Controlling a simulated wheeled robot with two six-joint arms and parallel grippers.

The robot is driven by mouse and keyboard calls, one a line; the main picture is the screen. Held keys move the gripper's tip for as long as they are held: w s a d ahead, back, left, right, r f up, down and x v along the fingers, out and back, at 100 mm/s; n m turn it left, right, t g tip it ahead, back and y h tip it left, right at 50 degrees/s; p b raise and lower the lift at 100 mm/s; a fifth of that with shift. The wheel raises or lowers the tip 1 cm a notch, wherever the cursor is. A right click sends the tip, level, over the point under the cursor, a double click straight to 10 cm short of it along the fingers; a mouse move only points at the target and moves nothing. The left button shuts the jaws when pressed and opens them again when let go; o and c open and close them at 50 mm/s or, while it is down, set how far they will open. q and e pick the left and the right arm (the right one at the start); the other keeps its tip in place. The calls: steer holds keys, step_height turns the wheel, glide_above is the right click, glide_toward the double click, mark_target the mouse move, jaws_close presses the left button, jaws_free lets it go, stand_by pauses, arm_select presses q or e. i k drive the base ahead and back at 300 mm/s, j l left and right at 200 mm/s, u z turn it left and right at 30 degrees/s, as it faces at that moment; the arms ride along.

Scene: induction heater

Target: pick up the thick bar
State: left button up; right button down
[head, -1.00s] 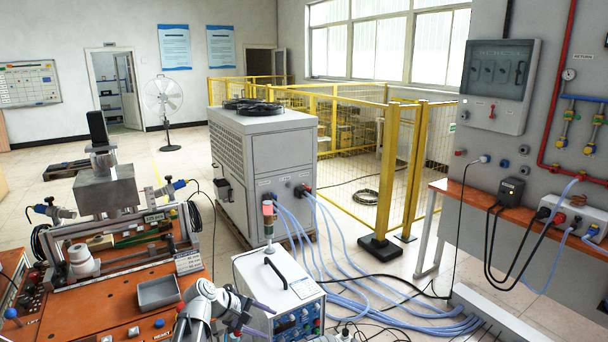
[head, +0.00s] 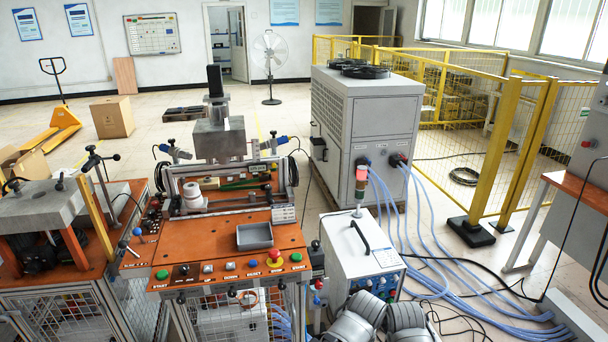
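I cannot make out a thick bar for certain in the head view. The orange workbench (head: 215,243) stands left of centre, with an empty-looking small grey tray (head: 255,236) near its front. A white cylindrical piece (head: 193,196) sits on the left of the bench fixture, under the metal press block (head: 218,138). Grey rounded links of my arms show at the bottom edge, right of the bench. Neither gripper's fingers are in view.
Right of the bench stands a white power box (head: 360,250) with a signal light (head: 361,175). Blue hoses (head: 425,250) run over the floor to a large grey chiller (head: 365,120). A second machine (head: 45,225) stands at the left. Yellow fencing (head: 495,150) is behind.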

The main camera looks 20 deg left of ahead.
mark_target(252, 195)
steer(key=i+l+u, duration=0.75)
steer(key=l+u, duration=0.2)
steer(key=l, duration=0.1)
